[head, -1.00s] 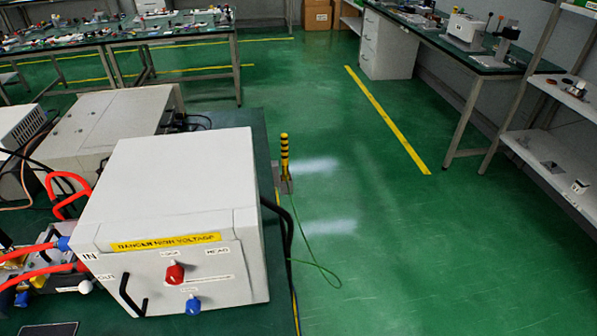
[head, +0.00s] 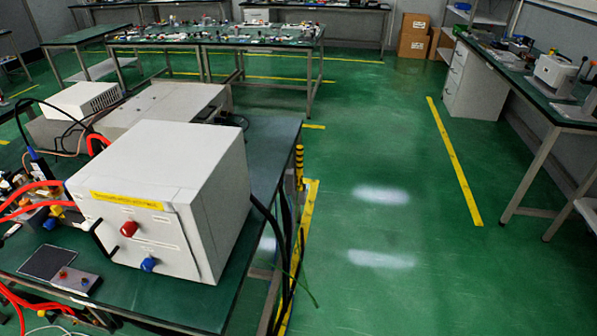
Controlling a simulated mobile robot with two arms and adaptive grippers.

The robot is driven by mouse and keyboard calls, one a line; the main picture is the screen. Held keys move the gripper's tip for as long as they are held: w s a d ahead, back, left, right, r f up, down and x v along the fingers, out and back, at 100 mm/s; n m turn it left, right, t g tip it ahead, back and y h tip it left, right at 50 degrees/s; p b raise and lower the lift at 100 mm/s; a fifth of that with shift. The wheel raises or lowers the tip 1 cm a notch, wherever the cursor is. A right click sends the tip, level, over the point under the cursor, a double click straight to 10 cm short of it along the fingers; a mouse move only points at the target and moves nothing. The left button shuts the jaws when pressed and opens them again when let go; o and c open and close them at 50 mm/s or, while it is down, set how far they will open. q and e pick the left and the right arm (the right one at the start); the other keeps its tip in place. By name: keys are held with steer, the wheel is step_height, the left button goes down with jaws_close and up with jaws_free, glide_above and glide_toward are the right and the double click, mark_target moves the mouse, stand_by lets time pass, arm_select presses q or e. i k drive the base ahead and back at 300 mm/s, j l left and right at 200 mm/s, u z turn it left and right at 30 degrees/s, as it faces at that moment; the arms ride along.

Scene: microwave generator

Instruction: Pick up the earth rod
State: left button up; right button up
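The earth rod (head: 299,162) shows a black-and-yellow banded handle. It stands upright at the right edge of the green-topped table (head: 265,180), just beyond the white high-voltage box. Its lower part is hard to make out against the table edge and cables. A thin green wire (head: 300,284) hangs below it, beside the table. Neither of my grippers is in view.
The white high-voltage box (head: 200,165) with red and blue knobs stands on the table. Black cables (head: 272,225) hang over the table's right edge. The green floor (head: 390,220) to the right is clear up to the side bench (head: 530,110).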

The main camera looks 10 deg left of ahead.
mark_target(300, 147)
steer(key=i+l+u, duration=0.3)
steer(key=l, duration=0.3)
steer(key=i+l+u, duration=0.3)
steer(key=l, duration=0.4)
steer(key=i, duration=0.1)
